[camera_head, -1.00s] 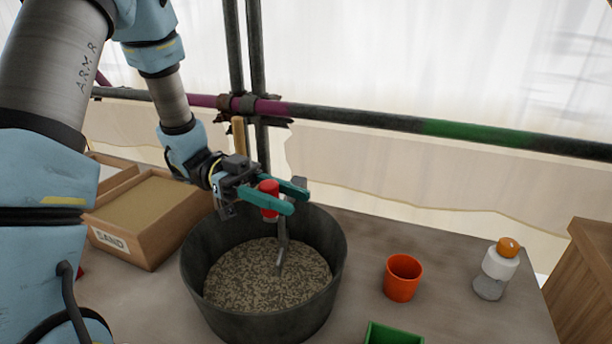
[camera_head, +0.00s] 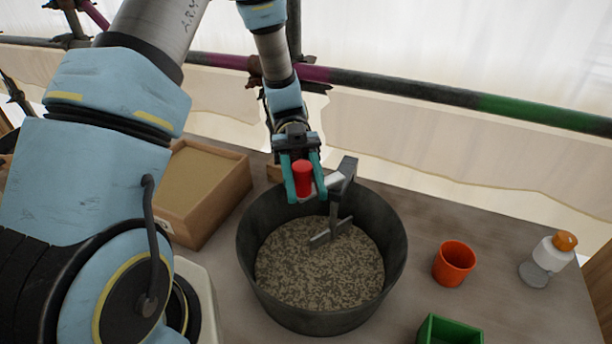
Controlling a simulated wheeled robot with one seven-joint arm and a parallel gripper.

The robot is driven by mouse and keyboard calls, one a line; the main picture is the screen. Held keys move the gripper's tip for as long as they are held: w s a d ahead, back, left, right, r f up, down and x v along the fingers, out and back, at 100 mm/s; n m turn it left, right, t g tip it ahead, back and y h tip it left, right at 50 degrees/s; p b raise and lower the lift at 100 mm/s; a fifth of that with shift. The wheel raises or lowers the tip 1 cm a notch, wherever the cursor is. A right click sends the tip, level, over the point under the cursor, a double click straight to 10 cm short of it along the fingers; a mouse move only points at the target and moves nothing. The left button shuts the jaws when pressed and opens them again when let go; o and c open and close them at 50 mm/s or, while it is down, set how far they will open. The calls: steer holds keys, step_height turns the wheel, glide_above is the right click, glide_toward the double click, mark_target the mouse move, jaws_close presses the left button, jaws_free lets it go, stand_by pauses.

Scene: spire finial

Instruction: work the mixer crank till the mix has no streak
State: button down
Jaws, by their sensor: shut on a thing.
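A dark round mixing tub (camera_head: 390,268) stands on the table. The mix (camera_head: 318,272) in it is speckled, with dark and light grains mingled over the whole visible surface. A grey metal crank (camera_head: 346,172) rises at the tub's back rim, and its paddle (camera_head: 330,232) dips into the mix towards the back. The crank's red grip (camera_head: 303,178) is above the back left part of the tub. My gripper (camera_head: 305,190) has its teal fingers on both sides of the red grip and is shut on it.
A wooden sand box (camera_head: 232,185) stands left of the tub. An orange cup (camera_head: 454,263), a green container (camera_head: 450,330) and a bottle with an orange cap (camera_head: 547,260) stand to the right. A scaffold rail (camera_head: 400,90) runs behind the table.

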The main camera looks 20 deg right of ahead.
steer(key=shift+w+a+m+y, duration=0.15)
steer(key=shift+w+m+y, duration=0.1)
steer(key=shift+m+y, duration=0.25)
steer(key=c, duration=0.5)
jaws_free()
step_height(320, 180, up, 10)
steer(key=b, duration=0.1)
stand_by(0.4)
